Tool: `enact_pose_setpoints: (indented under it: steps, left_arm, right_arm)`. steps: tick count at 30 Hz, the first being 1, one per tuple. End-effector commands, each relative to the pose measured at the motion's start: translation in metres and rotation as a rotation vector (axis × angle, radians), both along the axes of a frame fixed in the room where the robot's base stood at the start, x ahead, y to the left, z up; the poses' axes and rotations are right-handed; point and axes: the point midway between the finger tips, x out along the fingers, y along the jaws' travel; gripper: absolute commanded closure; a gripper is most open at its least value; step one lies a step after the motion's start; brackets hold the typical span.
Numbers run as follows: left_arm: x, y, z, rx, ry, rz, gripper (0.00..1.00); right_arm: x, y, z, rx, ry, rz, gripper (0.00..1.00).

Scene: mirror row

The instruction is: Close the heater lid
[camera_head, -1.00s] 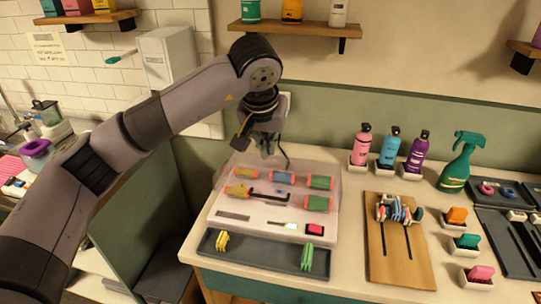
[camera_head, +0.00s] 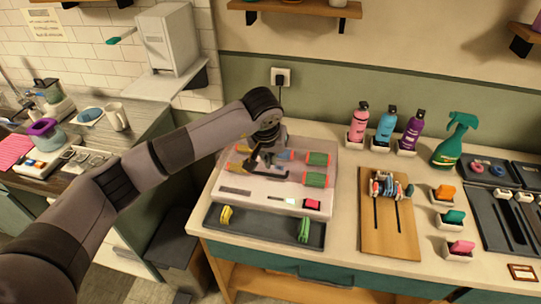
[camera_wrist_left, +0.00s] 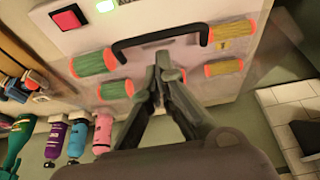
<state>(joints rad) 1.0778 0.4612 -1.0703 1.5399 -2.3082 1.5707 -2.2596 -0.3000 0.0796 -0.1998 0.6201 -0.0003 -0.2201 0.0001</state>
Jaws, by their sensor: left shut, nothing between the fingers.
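The heater (camera_head: 232,192) is a pale box on the counter, with a clear lid (camera_head: 327,151) over several coloured rollers. The lid looks down over the rollers; I cannot tell whether it is fully seated. Its black handle (camera_head: 277,173) is partly hidden by my gripper in the head view and shows whole in the left wrist view (camera_wrist_left: 160,39). My left gripper (camera_head: 259,163) is low over the lid. In the left wrist view, its fingertips (camera_wrist_left: 163,62) are together and empty beside the handle bar; contact is unclear. My right gripper is out of view.
A dark tray (camera_head: 265,228) with yellow and green clips lies before the heater. A wooden board (camera_head: 388,235), several bottles (camera_head: 386,126) and a green spray bottle (camera_head: 452,148) stand to the right. A wall socket (camera_head: 281,77) is behind. A gap separates the left counter.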

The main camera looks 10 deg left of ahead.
Motion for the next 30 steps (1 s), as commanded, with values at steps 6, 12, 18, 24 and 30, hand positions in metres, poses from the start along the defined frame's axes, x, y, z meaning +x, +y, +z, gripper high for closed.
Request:
enact_pose_setpoints:
  steps: [6, 12, 18, 24, 30]
  left_arm:
    - [-0.004, 0.000, -0.008, 0.001, -0.001, 0.001, 1.00]
    - [-0.004, 0.000, -0.008, 0.001, -0.001, 0.001, 1.00]
    - [-0.007, 0.001, -0.017, 0.002, -0.002, 0.000, 1.00]
    - [-0.018, 0.001, -0.046, 0.003, -0.003, 0.000, 1.00]
    - [-0.026, 0.001, -0.062, 0.002, -0.003, 0.001, 1.00]
  right_arm:
    - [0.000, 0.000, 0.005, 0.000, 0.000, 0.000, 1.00]
    - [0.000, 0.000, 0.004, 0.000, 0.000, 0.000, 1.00]
    - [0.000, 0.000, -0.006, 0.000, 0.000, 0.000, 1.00]
    - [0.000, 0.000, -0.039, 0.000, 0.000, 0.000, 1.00]
    - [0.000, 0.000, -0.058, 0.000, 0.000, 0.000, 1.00]
